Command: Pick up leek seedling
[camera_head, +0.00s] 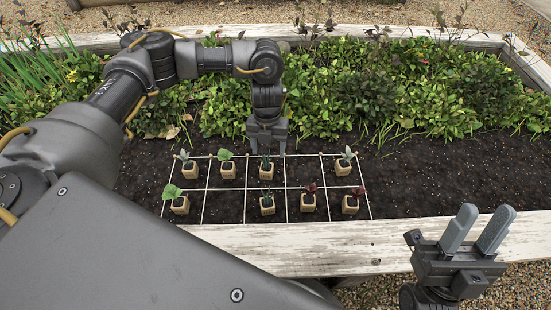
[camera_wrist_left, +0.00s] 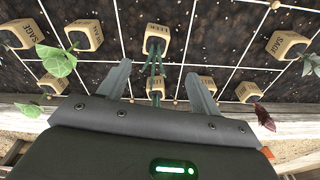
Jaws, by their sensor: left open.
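Two leek seedlings with thin dark-green leaves stand in small tan pots in the middle column of the grid. The back leek seedling (camera_head: 266,168) is directly below my left gripper (camera_head: 267,151); the front leek seedling (camera_head: 267,204) is in the row nearer the board. In the left wrist view, the back leek pot (camera_wrist_left: 157,40) reads LEEK, and its leaves hang down in the picture between the open fingers of my left gripper (camera_wrist_left: 160,85). The front pot shows partly behind the leaves. The left fingers are apart and empty.
Other potted seedlings stand in the white string grid: sage (camera_head: 345,163), broad-leaved green ones (camera_head: 227,168) and red-leaved ones (camera_head: 308,201). Dense green plants (camera_head: 330,95) fill the bed behind. A white wooden board (camera_head: 300,250) edges the front. Bare soil (camera_head: 440,180) lies right.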

